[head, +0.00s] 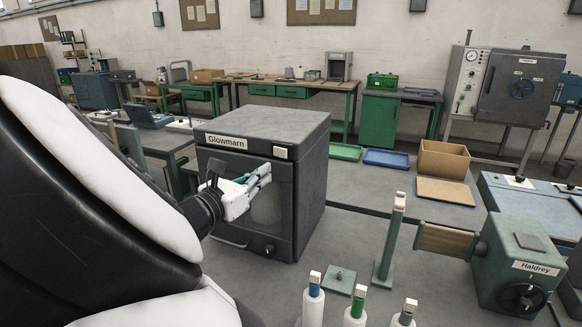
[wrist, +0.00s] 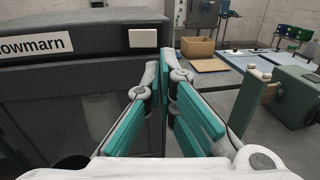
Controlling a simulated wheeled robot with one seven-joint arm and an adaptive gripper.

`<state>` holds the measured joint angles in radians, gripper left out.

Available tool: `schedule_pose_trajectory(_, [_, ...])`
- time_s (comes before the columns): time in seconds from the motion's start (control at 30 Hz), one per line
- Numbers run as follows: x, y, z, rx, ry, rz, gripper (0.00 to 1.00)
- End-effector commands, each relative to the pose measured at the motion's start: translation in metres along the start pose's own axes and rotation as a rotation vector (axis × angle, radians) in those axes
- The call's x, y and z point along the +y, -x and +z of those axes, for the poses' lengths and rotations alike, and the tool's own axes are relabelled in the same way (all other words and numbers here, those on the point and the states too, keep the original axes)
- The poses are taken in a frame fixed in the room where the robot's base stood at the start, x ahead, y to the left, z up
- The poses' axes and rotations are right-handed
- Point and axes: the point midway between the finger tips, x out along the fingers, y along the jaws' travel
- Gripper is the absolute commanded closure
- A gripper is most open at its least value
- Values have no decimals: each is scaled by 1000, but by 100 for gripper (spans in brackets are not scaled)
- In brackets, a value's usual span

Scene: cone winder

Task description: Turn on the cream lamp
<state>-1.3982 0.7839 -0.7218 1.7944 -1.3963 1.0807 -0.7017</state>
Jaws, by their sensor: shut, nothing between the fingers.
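The dark grey box labelled Glowmarn (head: 309,180) stands in the middle of the head view. A small cream rectangle (head: 281,152) sits at the upper right of its front; in the wrist view it (wrist: 143,38) is plain and pale. I cannot tell whether it is lit or whether it is the lamp. A pale rounded shape (head: 266,207) shows in the dark front window, partly hidden by my gripper. My gripper (head: 266,170) is shut and empty in front of the box, its tips just below the cream rectangle. In the wrist view its fingertips (wrist: 168,54) meet right of the rectangle.
A dark knob (head: 269,248) is low on the box front. A green machine labelled Haldrey (head: 520,240) stands at right, beside a green post (head: 390,240) and several white spools (head: 355,312). A cardboard box (head: 443,159) and blue tray (head: 386,158) lie behind.

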Motion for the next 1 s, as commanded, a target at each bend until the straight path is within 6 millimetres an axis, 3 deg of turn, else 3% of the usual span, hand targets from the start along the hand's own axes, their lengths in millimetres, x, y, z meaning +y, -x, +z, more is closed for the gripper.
schedule_pose_trajectory(0.2, [-1,-42,0,-1,0,-3,100])
schedule_pose_trajectory(0.4, [0,-67,0,-1,0,-1,100])
schedule_pose_trajectory(1.0, [-2,-80,1,1,1,-2,100])
